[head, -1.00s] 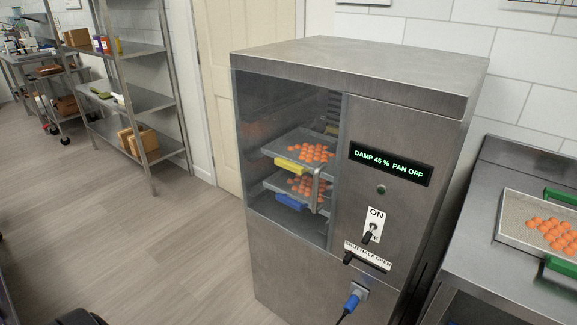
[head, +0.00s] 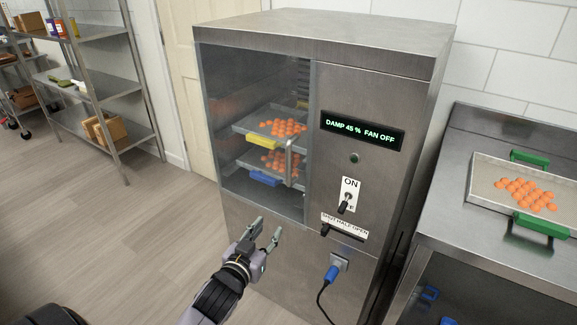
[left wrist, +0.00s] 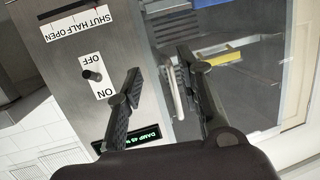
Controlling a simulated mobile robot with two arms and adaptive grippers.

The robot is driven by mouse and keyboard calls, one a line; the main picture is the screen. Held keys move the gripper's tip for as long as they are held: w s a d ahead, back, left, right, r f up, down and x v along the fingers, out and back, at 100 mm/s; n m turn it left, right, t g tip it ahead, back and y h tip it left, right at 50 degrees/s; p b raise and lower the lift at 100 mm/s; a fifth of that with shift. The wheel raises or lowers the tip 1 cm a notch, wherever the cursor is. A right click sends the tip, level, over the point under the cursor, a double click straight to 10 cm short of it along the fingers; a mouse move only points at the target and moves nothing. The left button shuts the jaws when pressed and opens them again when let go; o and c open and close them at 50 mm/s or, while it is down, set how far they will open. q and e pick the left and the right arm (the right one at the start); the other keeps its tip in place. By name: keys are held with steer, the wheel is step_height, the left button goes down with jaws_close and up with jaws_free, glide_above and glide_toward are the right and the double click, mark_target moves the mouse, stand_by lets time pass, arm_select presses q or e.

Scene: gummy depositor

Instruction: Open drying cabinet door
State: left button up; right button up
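The steel drying cabinet (head: 345,65) stands in the middle of the head view. Its glass door (head: 222,110) is shut, and a vertical metal handle (head: 289,163) stands at the door's right edge. Trays of orange gummies show behind the glass. My left gripper (head: 268,233) is open and empty, below and left of the handle in the head view. In the left wrist view the open fingers (left wrist: 160,75) point toward the cabinet front, and the handle (left wrist: 172,88) shows between them, apparently farther off. Contact is not visible. My right gripper is not in view.
The display (head: 361,131) reads DAMP 45 % FAN OFF. A toggle switch (head: 346,203), a vent slider (head: 341,230) and a blue plug (head: 331,272) sit right of the door. A steel table (head: 455,190) with a gummy tray (head: 484,165) stands right. The floor left is clear.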

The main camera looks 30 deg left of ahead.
mark_target(287, 165)
arm_select(q)
step_height(287, 165, up, 10)
steer(key=s+t, duration=0.1)
steer(key=t, duration=0.1)
steer(key=w+a, duration=0.1)
steer(key=w, duration=0.4)
steer(key=w+a, duration=0.1)
steer(key=w, duration=0.5)
steer(key=w+p, duration=0.1)
steer(key=w, duration=0.5)
steer(key=shift+a, duration=0.4)
steer(key=shift+s, duration=0.1)
steer(key=shift+c, duration=0.4)
jaws_close()
